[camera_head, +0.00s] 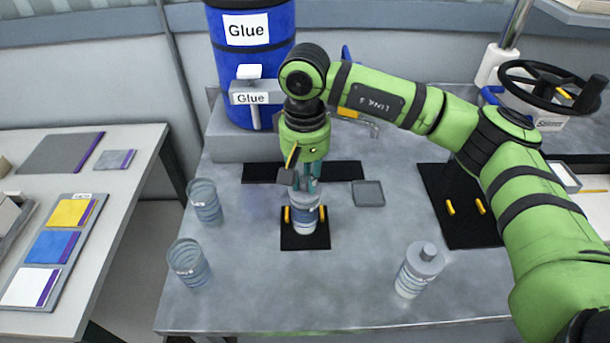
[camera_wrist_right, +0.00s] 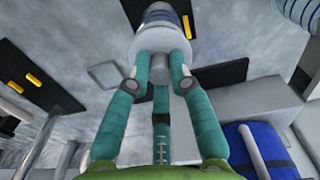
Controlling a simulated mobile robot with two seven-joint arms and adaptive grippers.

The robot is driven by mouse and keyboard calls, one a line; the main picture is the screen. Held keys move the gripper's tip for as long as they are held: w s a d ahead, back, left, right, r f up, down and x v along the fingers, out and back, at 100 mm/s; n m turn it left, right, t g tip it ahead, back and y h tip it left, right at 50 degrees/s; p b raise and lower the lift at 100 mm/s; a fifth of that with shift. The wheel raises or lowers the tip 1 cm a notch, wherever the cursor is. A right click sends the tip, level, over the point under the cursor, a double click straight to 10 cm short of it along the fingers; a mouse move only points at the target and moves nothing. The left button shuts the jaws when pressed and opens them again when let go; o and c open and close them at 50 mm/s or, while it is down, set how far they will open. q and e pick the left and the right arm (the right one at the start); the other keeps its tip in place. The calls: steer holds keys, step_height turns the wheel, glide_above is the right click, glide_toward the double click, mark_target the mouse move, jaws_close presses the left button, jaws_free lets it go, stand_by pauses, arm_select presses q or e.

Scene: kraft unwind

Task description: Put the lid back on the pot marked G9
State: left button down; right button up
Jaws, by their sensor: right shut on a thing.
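A pot (camera_head: 304,220) with a blue band stands upright on a small black mat (camera_head: 290,240) between two yellow posts. I cannot read a G9 mark on it. My right gripper (camera_head: 306,186) points down directly over this pot. In the right wrist view its teal fingers (camera_wrist_right: 160,78) are shut on the knob of a pale grey lid (camera_wrist_right: 158,45). The banded pot also shows in that view just past the lid (camera_wrist_right: 162,14). The lid is in line with the pot's top; I cannot tell whether it touches. My left gripper is out of view.
Two clear cups (camera_head: 205,203) (camera_head: 188,264) stand left on the grey table. A lidded bottle-like pot (camera_head: 418,272) stands at front right. A small grey square plate (camera_head: 368,194) lies right of the mat. A blue Glue drum (camera_head: 252,60) and glue tap stand behind.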

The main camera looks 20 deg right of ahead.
steer(key=shift+f+b, duration=0.2)
steer(key=shift+b, duration=0.6)
stand_by(0.7)
stand_by(0.3)
steer(key=o, duration=1)
steer(key=o, duration=0.5)
steer(key=shift+c, duration=0.2)
steer(key=shift+r, duration=0.1)
steer(key=shift+r+p, duration=1.65)
steer(key=shift+r, duration=1.85)
